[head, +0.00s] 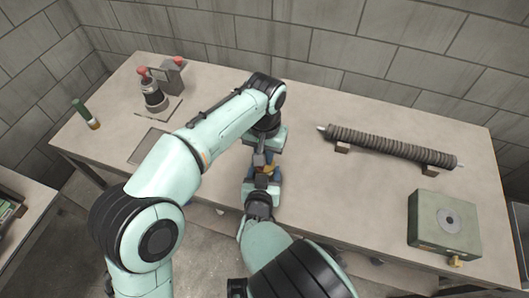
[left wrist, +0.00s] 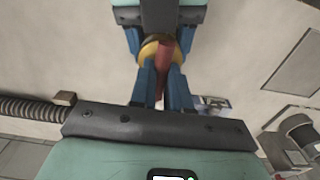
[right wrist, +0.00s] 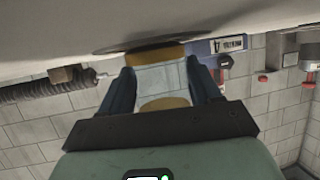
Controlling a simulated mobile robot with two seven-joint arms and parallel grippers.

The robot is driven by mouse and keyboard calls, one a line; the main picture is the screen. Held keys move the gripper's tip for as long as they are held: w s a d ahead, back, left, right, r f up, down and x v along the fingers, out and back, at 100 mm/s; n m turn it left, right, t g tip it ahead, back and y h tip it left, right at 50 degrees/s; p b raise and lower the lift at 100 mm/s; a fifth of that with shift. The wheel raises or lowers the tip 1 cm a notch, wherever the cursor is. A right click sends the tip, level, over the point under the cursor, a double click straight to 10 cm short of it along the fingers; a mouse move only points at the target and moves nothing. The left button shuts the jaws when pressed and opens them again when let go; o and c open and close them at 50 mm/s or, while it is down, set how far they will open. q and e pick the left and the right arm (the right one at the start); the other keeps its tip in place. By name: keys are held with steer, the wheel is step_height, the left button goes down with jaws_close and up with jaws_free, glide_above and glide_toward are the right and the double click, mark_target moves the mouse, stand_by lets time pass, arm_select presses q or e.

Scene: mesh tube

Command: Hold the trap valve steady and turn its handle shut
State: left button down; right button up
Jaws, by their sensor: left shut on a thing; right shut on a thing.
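The trap valve (head: 268,170) is a small part with brass-coloured ends, mostly hidden between my two grippers near the table's front edge. My left gripper (head: 262,157) comes from the far side and is shut on the red handle (left wrist: 164,60), which lies lengthwise between its blue fingers in the left wrist view. My right gripper (head: 263,185) faces it from the near side and is shut on the valve body. In the right wrist view the body (right wrist: 163,77) is pale grey with brass bands, between the dark blue fingers. The handle is hidden in the head view.
A ribbed tube (head: 390,146) rests on two small blocks at the table's right. A green box (head: 443,222) with a round dial and brass fitting stands at front right. The table's middle right is clear.

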stand_by(0.4)
arm_select(q)
steer(key=c, duration=1.1)
jaws_free()
steer(key=shift+r, duration=0.15)
step_height(320, 180, up, 12)
steer(key=shift+f, duration=0.1)
arm_select(e)
steer(key=o, duration=1.3)
steer(key=shift+c, duration=0.2)
steer(key=shift+s, duration=0.1)
